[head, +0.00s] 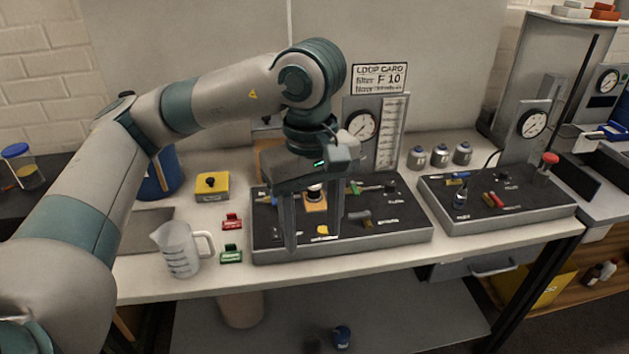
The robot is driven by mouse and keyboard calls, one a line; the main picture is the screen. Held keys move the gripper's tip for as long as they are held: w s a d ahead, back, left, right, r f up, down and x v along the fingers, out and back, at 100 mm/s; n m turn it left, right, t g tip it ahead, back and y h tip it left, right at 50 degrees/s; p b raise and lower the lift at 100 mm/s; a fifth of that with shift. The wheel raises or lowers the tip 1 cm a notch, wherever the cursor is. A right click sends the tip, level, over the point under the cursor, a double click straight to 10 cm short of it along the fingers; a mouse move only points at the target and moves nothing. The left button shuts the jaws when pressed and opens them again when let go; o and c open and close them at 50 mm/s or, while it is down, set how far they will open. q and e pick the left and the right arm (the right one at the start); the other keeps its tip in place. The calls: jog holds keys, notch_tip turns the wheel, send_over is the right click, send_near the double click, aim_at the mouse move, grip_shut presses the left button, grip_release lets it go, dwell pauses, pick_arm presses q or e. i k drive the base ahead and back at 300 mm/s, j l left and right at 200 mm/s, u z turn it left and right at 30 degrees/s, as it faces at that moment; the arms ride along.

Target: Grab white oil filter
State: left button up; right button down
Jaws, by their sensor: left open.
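A small white-topped part with a dark band (314,192) sits on an orange block on the left test panel (400,238). It may be the white oil filter, but it is small and partly hidden by my gripper. My left gripper (312,240) points down over this panel. Its two fingers are apart, one on each side of the white part in the picture, and nothing is held between them. I cannot tell how far the fingertips are above the panel. My right gripper does not show.
A clear measuring jug (178,250), a red clip (231,221), a green clip (231,254) and a yellow box (211,187) stand left of the panel. Several grey canisters (440,156) stand behind. A second panel (500,205) is at the right.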

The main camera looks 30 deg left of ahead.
aim_at(313, 191)
jog(key=i+j, duration=0.65)
jog(key=i, duration=0.3)
